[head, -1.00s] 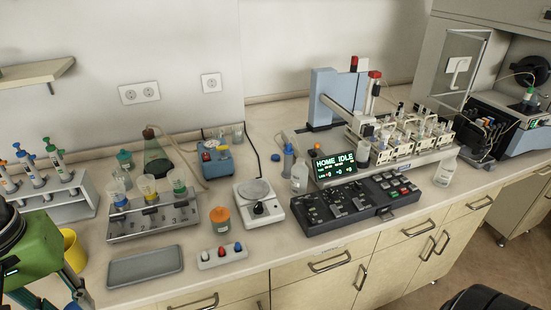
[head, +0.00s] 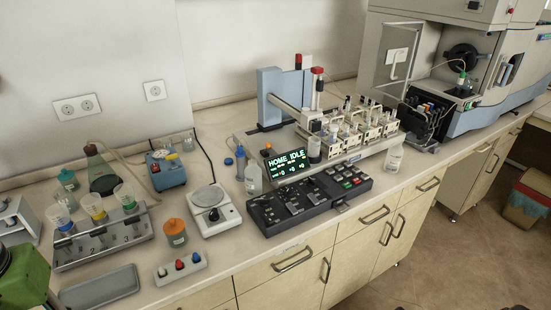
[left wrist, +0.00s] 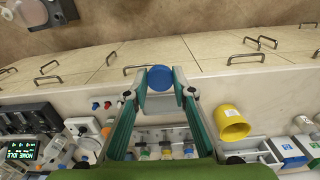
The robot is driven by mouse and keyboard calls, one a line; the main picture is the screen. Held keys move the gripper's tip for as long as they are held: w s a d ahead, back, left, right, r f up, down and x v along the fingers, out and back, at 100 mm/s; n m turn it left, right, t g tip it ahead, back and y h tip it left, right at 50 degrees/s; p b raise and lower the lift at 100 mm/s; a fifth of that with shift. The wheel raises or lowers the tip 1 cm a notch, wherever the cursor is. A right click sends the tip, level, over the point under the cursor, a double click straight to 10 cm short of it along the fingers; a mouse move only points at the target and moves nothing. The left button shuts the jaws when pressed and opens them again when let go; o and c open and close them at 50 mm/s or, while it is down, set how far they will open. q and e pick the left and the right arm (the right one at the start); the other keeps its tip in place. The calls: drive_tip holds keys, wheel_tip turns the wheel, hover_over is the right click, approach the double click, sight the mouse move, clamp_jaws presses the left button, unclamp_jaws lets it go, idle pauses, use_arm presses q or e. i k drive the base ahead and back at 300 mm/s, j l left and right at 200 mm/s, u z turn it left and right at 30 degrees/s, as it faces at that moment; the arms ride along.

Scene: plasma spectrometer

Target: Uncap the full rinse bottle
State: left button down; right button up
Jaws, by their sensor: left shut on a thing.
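A round blue cap-like piece (left wrist: 160,79) sits between the fingertips of my left gripper (left wrist: 160,82) in the left wrist view. The gripper is shut on it, and I cannot tell whether anything is under it. In the head view only a green part of my left arm shows at the left edge; its fingers are out of frame. A pale bottle (head: 253,180) stands left of the black control panel. Another clear bottle (head: 395,158) stands right of the panel. I cannot tell which is the full rinse bottle. My right gripper is not in view.
A black control panel (head: 310,203) sits near the bench front, by the autosampler with its lit display (head: 286,160). A yellow cup (left wrist: 232,122) shows in the left wrist view.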

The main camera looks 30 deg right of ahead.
sight(254, 187)
drive_tip(key=i+z, duration=0.15)
drive_tip(key=z, duration=0.25)
drive_tip(key=i+z, duration=0.15)
drive_tip(key=z, duration=0.25)
drive_tip(key=i+z, duration=0.2)
drive_tip(key=z, duration=0.15)
drive_tip(key=i+z, duration=0.15)
drive_tip(key=z, duration=0.25)
drive_tip(key=i+j, duration=0.3)
